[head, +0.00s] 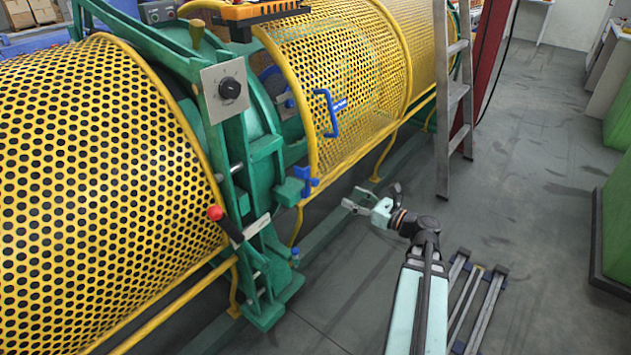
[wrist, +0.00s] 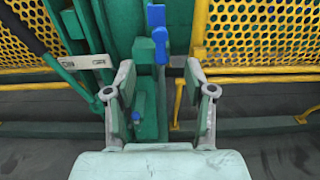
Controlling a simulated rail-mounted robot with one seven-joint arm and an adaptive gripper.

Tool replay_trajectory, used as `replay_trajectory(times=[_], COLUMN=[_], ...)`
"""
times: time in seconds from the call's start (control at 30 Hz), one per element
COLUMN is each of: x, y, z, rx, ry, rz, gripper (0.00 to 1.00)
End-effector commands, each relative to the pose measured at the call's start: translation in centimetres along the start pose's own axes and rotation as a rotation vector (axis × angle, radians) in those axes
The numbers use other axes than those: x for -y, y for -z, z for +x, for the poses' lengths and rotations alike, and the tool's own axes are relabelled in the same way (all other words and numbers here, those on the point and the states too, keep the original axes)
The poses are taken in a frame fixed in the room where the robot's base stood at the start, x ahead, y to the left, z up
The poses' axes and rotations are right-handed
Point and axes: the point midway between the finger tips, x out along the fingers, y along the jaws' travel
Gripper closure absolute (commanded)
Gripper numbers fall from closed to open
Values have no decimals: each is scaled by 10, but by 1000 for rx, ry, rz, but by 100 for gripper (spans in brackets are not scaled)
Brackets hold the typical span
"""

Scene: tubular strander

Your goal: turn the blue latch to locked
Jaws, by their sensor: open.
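The blue latch (head: 305,181) sits at the lower left corner of the yellow mesh guard door, beside a green block on the machine frame. In the wrist view the blue latch (wrist: 159,42) shows ahead, near the top centre, with an upright blue part above. My gripper (head: 354,201) is open and empty, to the right of the latch and slightly lower in the head view. In the wrist view my gripper (wrist: 160,76) has its fingers spread, with the latch beyond the gap between them. It appears apart from the latch.
A blue handle (head: 328,113) is on the mesh guard door (head: 365,85). A red-knobbed lever (head: 216,213) and a dial plate (head: 226,90) are on the green frame to the left. A ladder (head: 452,110) stands behind my arm. Open floor lies to the right.

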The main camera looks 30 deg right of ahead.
Motion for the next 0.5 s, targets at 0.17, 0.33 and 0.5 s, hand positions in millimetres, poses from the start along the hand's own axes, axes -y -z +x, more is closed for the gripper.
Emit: replay_trajectory(times=[0.17, 0.33, 0.5], x=[0, 1, 1], y=[1, 2, 2], z=[36, 70, 103], rx=[-1, -1, 0], ry=[-4, -4, -4], rz=[-1, -1, -1], gripper=[46, 46, 46])
